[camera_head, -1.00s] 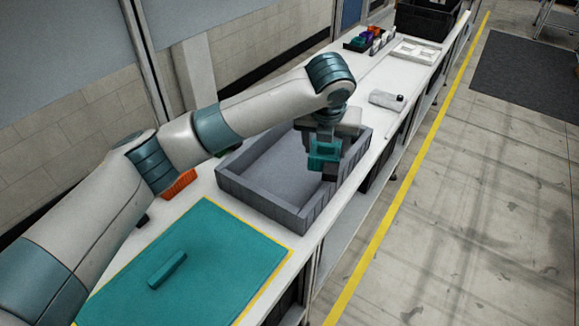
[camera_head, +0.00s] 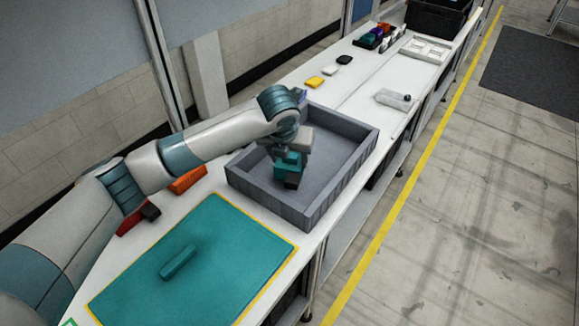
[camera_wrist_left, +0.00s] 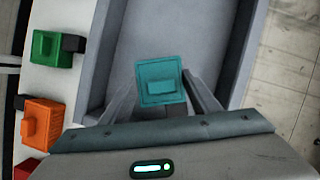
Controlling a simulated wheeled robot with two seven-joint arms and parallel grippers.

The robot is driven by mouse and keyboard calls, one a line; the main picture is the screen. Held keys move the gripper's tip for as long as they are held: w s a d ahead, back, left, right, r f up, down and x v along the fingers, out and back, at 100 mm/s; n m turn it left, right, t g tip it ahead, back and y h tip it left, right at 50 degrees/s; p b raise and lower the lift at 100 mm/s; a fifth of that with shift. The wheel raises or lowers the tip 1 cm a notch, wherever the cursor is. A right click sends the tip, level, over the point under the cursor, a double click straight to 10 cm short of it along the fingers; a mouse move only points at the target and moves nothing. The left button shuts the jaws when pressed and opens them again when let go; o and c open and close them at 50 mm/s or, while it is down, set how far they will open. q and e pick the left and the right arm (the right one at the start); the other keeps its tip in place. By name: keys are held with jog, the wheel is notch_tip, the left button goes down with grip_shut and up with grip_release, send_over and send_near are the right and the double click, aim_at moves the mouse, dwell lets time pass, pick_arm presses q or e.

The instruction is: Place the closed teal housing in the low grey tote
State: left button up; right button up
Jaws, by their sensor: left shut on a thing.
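The teal housing (camera_head: 287,163) is in my left gripper (camera_head: 291,175), over the inside of the low grey tote (camera_head: 310,218). In the left wrist view the housing (camera_wrist_left: 161,80) shows as a teal square with a raised block, between the two fingers of the left gripper (camera_wrist_left: 163,98). The tote's grey floor and walls lie around it there. I cannot tell whether the housing touches the tote floor. The tote looks otherwise empty. My right gripper is not in view.
A teal mat (camera_head: 225,283) with a yellow edge lies in front of the tote, with a teal bar (camera_head: 179,262) on it. Orange (camera_wrist_left: 42,122) and green (camera_wrist_left: 51,47) housings stand beside the tote. A yellow piece (camera_head: 315,82) and a black piece (camera_head: 344,60) lie behind.

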aim_at(289, 164)
pick_arm(q)
jog(key=shift+f+p, duration=0.75)
jog(key=shift+f, duration=1.2)
jog(key=o, duration=1.2)
jog(key=shift+f, duration=0.1)
jog(key=b+v, duration=0.2)
jog(key=v, duration=1)
jog(key=shift+s, duration=0.1)
